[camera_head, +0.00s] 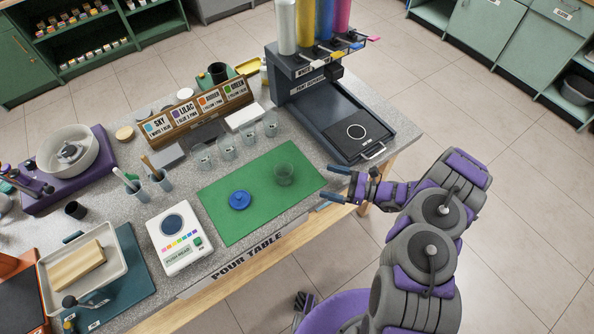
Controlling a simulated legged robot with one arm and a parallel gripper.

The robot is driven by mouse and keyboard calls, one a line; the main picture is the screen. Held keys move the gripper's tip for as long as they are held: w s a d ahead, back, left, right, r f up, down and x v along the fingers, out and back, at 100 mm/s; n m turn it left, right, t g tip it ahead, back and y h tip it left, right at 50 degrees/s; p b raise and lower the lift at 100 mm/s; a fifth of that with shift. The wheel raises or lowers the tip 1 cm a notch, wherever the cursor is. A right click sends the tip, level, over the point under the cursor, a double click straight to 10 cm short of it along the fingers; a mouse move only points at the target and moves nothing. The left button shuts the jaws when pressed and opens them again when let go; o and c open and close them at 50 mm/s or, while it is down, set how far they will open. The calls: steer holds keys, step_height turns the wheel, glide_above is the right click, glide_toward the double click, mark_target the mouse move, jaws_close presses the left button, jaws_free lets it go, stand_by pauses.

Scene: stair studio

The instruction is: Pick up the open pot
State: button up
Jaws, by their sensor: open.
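A clear open pot (284,173) stands upright on the right part of the green mat (224,221). It looks empty. A round blue lid (239,200) with a knob lies on the mat to the left of the pot. My gripper (331,188) is open and empty at the table's front right edge. Its two fingers point left toward the pot, with a clear gap between them and the pot.
Several clear cups (228,147) stand behind the mat. A dark paint dispenser (340,118) stands at the back right. A white device (179,238) with coloured buttons is left of the mat. The mat's front is clear.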

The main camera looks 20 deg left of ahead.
steer(key=b, duration=0.1)
glide_toward(275, 168)
steer(key=shift+a+f, duration=0.15)
steer(key=shift+f, duration=0.25)
steer(key=shift+w+a+r+b, duration=0.15)
steer(key=shift+a+b, duration=0.15)
steer(key=shift+a, duration=0.3)
steer(key=a+b, duration=0.1)
steer(key=a, duration=0.6)
steer(key=shift+a, duration=0.25)
steer(key=shift+w+d+r, duration=0.1)
steer(key=shift+d, duration=0.15)
steer(key=shift+a, duration=0.55)
steer(key=c, duration=0.6)
steer(key=shift+d, duration=0.35)
steer(key=c, duration=0.6)
steer(key=shift+c, duration=0.5)
steer(key=shift+a, duration=0.15)
